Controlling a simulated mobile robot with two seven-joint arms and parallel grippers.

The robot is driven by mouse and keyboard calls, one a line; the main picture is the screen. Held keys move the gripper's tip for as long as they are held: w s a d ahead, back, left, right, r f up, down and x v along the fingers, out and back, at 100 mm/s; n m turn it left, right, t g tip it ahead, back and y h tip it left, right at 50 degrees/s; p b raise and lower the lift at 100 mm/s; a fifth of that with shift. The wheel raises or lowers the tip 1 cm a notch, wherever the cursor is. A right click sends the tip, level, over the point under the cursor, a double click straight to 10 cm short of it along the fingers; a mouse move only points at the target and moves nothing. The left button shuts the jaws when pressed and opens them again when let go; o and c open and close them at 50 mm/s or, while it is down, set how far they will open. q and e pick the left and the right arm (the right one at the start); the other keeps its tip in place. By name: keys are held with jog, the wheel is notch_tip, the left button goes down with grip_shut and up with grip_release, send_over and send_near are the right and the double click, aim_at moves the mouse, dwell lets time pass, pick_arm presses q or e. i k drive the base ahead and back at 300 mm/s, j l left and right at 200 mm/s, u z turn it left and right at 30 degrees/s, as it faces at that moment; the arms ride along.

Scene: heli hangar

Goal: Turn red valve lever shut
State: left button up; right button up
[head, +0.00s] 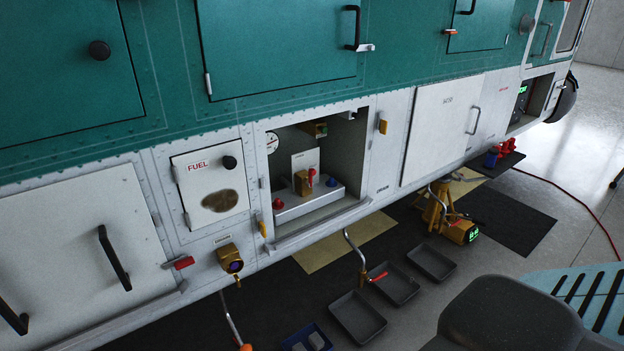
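Several red lever-like parts show, and I cannot tell for sure which is the valve lever. A small red lever (311,176) stands roughly upright beside a brass block (302,184) inside the open compartment in the helicopter's side. A red-handled lever (379,277) sticks out sideways from a bent drain pipe (354,250) below the hull. A red handle (179,263) lies near the lower edge, left of the brass drain fitting (230,258). Neither of my grippers is in view.
Grey trays (358,317) and a blue tray (307,338) lie on the floor below. A yellow jack (446,218) stands to the right. A red hose (572,198) crosses the floor. The compartment's sill (320,227) and side walls bound its opening.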

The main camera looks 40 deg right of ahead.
aim_at(311, 172)
jog(key=l+z, duration=0.15)
jog(key=l, duration=0.3)
jog(key=l+z, duration=0.2)
jog(key=l, duration=0.25)
jog(key=i+l+z, duration=0.15)
jog(key=l, duration=0.3)
jog(key=l+z, duration=0.2)
jog(key=l, duration=0.2)
jog(key=i+l+z, duration=0.15)
jog(key=l, duration=0.25)
jog(key=i+l+z, duration=0.15)
jog(key=l, duration=0.25)
